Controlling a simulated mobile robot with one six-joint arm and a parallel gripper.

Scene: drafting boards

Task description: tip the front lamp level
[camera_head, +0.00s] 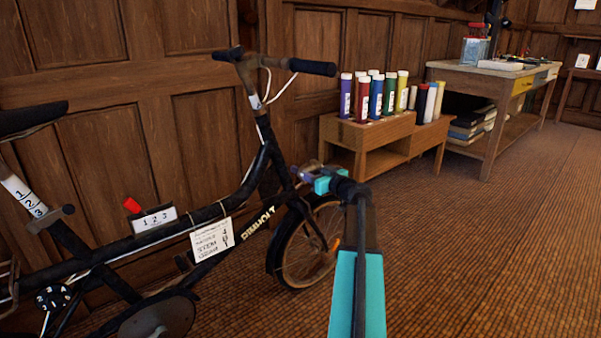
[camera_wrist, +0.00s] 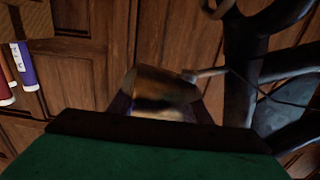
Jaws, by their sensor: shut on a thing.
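The front lamp (camera_wrist: 160,88), a brass-coloured metal body, sits between the two dark fingers of my gripper (camera_wrist: 157,108) in the wrist view. My gripper is shut on it. A small pale fitting and a thin dark line run from the lamp towards the dark bicycle parts at the right. In the head view my gripper (camera_head: 305,173) is at the front of the black bicycle (camera_head: 262,165), above the front wheel (camera_head: 308,245). There the lamp is small and mostly hidden by the fingers, so I cannot tell its tilt.
The bicycle stands along a panelled wood wall, its handlebar (camera_head: 262,60) above my gripper. A low wooden bench (camera_head: 350,135) with several coloured tubes stands behind. A worktable (camera_head: 490,75) is at the back right. The floor (camera_head: 480,250) at the right is clear.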

